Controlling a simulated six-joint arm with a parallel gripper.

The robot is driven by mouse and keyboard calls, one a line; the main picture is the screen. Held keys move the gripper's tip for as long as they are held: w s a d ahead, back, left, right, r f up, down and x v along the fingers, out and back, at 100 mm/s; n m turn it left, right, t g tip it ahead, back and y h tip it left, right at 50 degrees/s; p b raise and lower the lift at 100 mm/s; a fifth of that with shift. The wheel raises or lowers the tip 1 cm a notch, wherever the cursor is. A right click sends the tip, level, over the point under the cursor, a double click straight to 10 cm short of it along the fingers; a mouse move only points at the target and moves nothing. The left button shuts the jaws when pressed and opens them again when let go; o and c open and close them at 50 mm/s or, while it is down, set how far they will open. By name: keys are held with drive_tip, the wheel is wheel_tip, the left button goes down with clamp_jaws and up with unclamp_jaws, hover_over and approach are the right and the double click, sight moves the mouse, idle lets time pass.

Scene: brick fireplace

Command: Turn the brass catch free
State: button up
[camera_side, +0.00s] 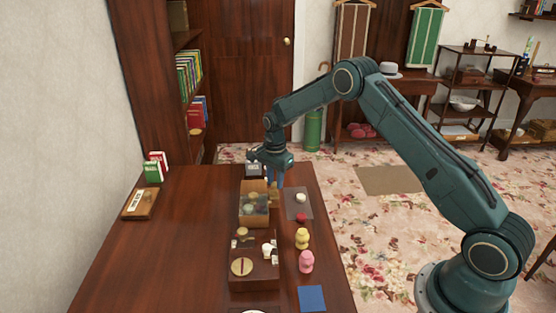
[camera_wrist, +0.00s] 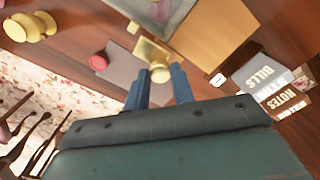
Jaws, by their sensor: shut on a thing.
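The brass catch (camera_wrist: 150,53) is at the side of a tan wooden box, just past my fingertips in the wrist view. In the side view the brass catch (camera_side: 275,190) is a small gold patch at the right of the box. The box (camera_side: 243,216) has a clear-looking top with round things showing inside. My gripper (camera_wrist: 167,72) has two blue fingers with a narrow gap, shut on the brass catch. In the side view my gripper (camera_side: 276,177) points down at the box's far right corner. The exact contact is partly hidden by the fingers.
A grey mat (camera_side: 296,211) with a white round piece lies right of the box. A red piece (camera_side: 301,218), yellow figure (camera_side: 302,239) and pink figure (camera_side: 306,263) stand nearby. A dark tray (camera_side: 255,284) sits in front. A labelled holder (camera_wrist: 252,75) is close by. The table's left is mostly clear.

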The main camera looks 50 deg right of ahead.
drive_tip(key=n, duration=0.4)
drive_tip(key=shift+n, duration=0.4)
drive_tip(key=n, duration=0.4)
drive_tip(key=shift+n, duration=0.3)
drive_tip(key=n, duration=0.8)
drive_tip(key=o, duration=1)
